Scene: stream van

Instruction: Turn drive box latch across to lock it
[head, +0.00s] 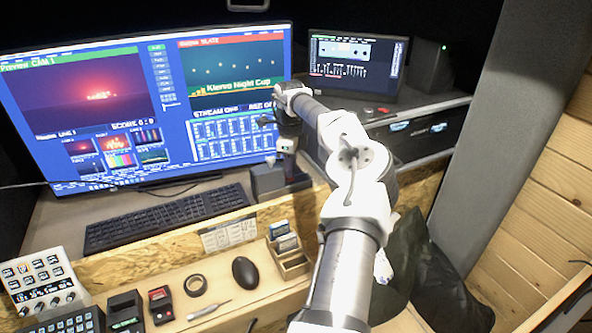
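My arm reaches up from the bottom and bends down at the desk's back right. My gripper (289,172) points down there, in front of the large monitor's right part. Nearer, a small wooden holder (294,268) carries several blue-and-white drives or cards (286,243) on the lower shelf.
A large monitor (75,110) and a smaller one (355,65) stand behind. A black keyboard (165,217) lies left of my gripper. The lower shelf holds a mouse (245,272), tape roll (195,285) and control panel (42,282). A rack unit (420,132) is at right.

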